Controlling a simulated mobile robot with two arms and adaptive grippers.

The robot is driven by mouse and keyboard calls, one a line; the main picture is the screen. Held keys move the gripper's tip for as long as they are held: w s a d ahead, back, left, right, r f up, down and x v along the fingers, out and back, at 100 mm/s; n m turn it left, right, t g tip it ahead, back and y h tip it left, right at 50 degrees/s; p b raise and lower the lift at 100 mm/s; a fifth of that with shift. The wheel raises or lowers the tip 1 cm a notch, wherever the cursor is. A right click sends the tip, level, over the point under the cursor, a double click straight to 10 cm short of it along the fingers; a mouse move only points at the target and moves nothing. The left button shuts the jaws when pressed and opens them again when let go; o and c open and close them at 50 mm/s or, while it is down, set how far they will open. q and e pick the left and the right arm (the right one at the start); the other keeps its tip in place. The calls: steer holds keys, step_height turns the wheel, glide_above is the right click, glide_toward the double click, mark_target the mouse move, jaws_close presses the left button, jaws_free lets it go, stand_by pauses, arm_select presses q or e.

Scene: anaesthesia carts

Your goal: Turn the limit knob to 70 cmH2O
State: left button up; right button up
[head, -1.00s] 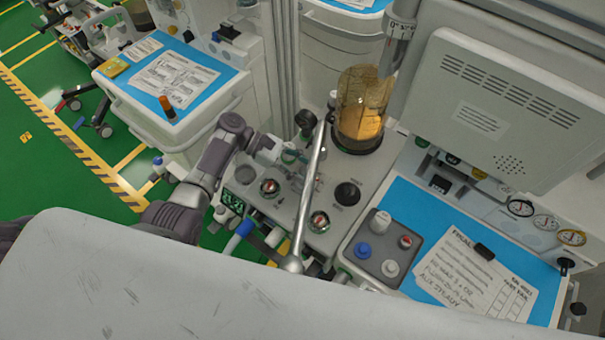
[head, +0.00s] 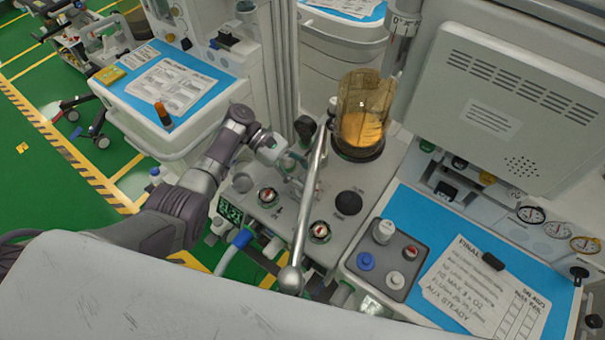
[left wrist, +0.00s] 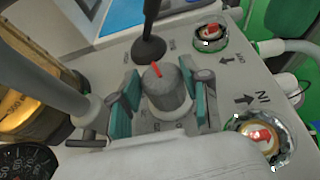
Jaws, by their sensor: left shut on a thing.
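The limit knob (left wrist: 167,88) is a grey round knob with a red pointer mark, in the middle of the left wrist view. Its red mark points up and slightly left there. My left gripper (left wrist: 164,103) is shut on it, with one teal-padded finger on each side. The printed scale around the knob is too blurred and covered to read. In the head view my left gripper (head: 294,163) reaches the grey panel (head: 268,214) behind the slanted metal tube, and the knob is hidden there. My right gripper is not in view.
A slanted metal tube (head: 307,205) crosses just right of my left gripper. An amber canister (head: 362,112) stands behind it. A black knob (head: 348,203) and round valves with red marks (head: 320,232) sit on the panel. A clipboard sheet (head: 482,285) lies at right.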

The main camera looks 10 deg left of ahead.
arm_select(q)
steer(key=o, duration=1.1)
steer(key=shift+o, duration=0.2)
steer(key=v, duration=1.2)
steer(key=shift+r, duration=0.1)
